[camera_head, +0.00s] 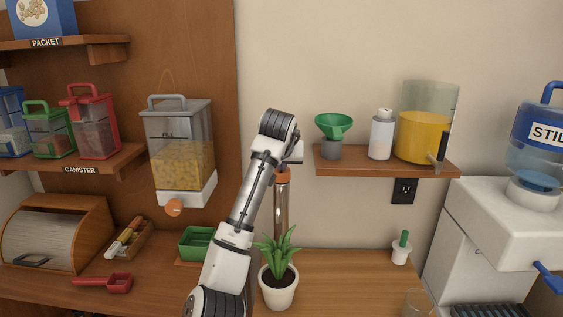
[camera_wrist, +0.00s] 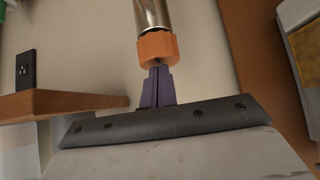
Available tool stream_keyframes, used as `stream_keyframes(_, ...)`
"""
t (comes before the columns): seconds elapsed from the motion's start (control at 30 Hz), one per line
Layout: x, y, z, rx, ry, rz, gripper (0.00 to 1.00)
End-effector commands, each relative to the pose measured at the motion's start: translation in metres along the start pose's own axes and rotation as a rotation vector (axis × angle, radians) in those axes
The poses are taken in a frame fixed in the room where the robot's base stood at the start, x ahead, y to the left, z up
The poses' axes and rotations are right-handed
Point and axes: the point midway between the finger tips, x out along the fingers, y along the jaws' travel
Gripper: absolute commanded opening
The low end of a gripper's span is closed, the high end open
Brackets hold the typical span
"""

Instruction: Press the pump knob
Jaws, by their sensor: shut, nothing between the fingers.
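The orange pump knob (camera_head: 282,175) sits on top of an upright shiny metal pump tube (camera_head: 281,205), just right of my arm in the head view. The knob also shows in the wrist view (camera_wrist: 158,47), with the tube (camera_wrist: 152,14) running away beyond it. My gripper (camera_wrist: 157,68) has its two purple fingers together with nothing between them. Their tips are right at the knob's top face and appear to touch it, though a tiny gap cannot be ruled out. In the head view my wrist is directly above the knob and mostly hides the fingers.
A potted plant (camera_head: 278,285) stands in front of the tube's lower part. A grain dispenser (camera_head: 180,145) hangs at left.

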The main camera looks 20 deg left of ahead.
Motion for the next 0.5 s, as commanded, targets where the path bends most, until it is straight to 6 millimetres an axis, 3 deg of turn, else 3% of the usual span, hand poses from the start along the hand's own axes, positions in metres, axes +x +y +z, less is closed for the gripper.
stream_keyframes(0.27, -0.001, 0.001, -0.002, 0.0, -0.015, 0.001, 0.0)
stream_keyframes(0.5, -0.028, 0.005, -0.034, 0.002, -0.001, 0.003, 0.0)
